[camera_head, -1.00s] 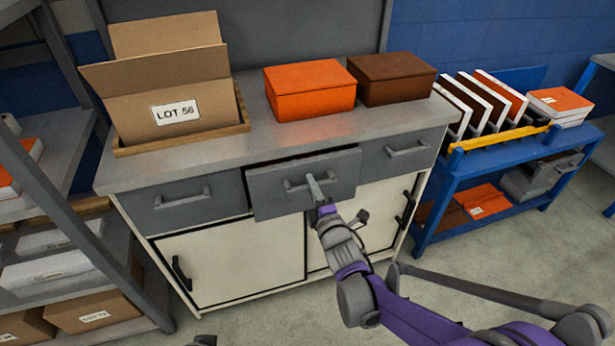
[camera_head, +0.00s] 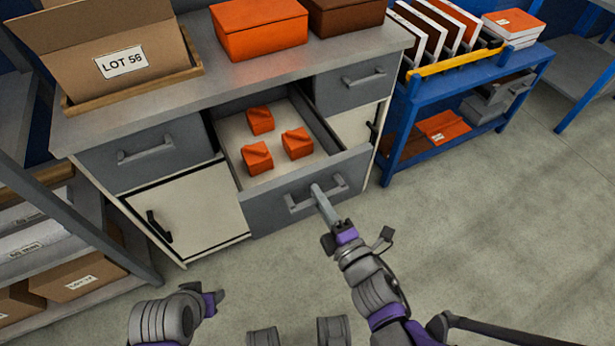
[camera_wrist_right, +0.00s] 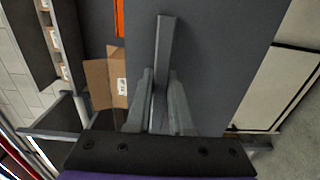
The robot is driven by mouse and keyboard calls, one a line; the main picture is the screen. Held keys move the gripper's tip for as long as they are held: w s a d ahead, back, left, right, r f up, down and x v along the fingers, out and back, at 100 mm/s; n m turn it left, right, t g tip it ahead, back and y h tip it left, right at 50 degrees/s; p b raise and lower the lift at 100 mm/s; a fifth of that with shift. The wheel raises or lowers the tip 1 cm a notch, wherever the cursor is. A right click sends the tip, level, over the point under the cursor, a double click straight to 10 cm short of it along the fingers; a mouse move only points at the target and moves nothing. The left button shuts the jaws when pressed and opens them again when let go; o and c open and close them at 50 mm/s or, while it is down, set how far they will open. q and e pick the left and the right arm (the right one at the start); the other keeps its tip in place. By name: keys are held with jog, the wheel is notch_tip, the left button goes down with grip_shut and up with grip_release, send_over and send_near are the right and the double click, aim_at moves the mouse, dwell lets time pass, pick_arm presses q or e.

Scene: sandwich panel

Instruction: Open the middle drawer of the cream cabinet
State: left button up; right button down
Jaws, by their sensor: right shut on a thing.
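The cream cabinet (camera_head: 200,203) has a grey top and a row of grey drawers. The middle drawer (camera_head: 265,210) is pulled well out, and three orange blocks (camera_head: 257,158) lie inside it. My right gripper (camera_head: 322,197) is shut on the middle drawer's handle (camera_head: 299,203). In the right wrist view the handle bar (camera_wrist_right: 161,70) runs between the two fingers (camera_wrist_right: 158,103). My left gripper (camera_head: 216,299) is low in front of the cabinet, apart from it; its jaws are too unclear to judge.
The left drawer (camera_head: 145,155) and right drawer (camera_head: 355,80) are shut. An open carton (camera_head: 120,62), an orange box (camera_head: 260,28) and a brown box (camera_head: 345,15) stand on top. A blue rack (camera_head: 400,125) stands at the right. The floor in front is clear.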

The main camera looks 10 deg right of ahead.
pick_arm(q)
jog(key=shift+r, duration=0.1)
pick_arm(e)
jog(key=shift+v, duration=1.6)
jog(key=c, duration=0.8)
grip_release()
